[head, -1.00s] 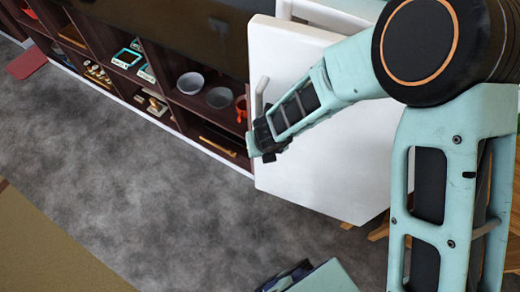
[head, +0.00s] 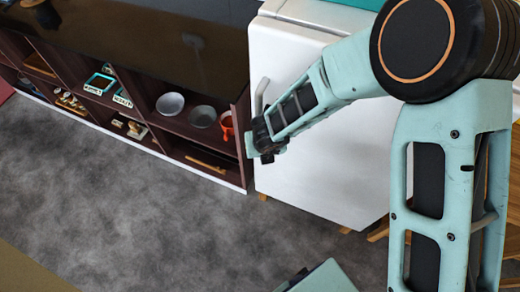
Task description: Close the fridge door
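The white fridge (head: 330,155) stands at the right end of the dark shelf unit in the head view. Its door front faces me and sits nearly flush with the body; whether it is fully closed cannot be told. The pale vertical handle (head: 261,95) is on the door's left side. My gripper (head: 262,150) is at the door's left edge, just below the handle, seemingly against or very near the door. Its fingers are small and dark, so their opening is unclear. My arm hides part of the door's upper right.
A dark shelf unit (head: 150,40) with bowls (head: 171,104), a red-orange cup (head: 227,125) and several small items stands left of the fridge. Grey floor (head: 120,200) is open in front. A wooden piece of furniture (head: 512,195) is at the right edge.

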